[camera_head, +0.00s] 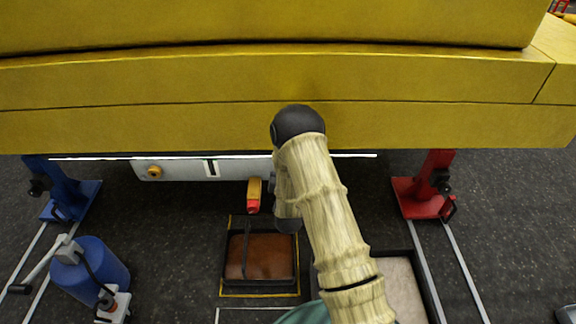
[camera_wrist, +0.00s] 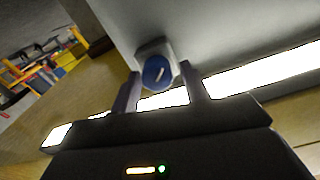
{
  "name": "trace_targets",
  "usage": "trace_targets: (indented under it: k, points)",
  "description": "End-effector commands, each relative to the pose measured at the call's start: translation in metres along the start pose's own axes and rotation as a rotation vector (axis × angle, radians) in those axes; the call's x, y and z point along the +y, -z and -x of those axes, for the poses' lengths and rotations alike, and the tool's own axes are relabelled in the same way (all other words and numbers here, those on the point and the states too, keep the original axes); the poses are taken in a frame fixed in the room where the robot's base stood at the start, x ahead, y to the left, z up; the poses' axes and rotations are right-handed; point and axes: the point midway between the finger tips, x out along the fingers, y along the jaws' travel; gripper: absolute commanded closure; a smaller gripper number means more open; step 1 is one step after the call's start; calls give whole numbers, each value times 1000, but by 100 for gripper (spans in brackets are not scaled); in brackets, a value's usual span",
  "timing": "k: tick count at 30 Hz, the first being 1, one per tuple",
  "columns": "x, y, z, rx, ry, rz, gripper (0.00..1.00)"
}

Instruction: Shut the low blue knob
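The blue knob (camera_wrist: 157,72) shows in the wrist view, on a small pale mount under a grey surface. A light line runs across its face. My gripper (camera_wrist: 160,84) is open, with one dark finger on each side of the knob in the picture. The knob appears just beyond or between the fingertips; I cannot tell whether either finger touches it. In the head view my own arm covers the place where the gripper works, and the blue knob is hidden there.
A large yellow boom (camera_head: 200,80) spans the top of the head view. A blue drum (camera_head: 90,270) stands lower left.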

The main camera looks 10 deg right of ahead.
Motion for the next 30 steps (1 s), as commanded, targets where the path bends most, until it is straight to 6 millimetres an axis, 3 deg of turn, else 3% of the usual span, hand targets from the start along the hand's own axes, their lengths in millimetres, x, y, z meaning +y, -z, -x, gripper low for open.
trace_targets:
  k: [14, 20, 30]
  points:
    - [2, 0, 9, -3, -5, 2, 46]
    - [1, 0, 40, -7, -4, 2, 46]
    - [0, -3, 108, -8, 0, 4, 46]
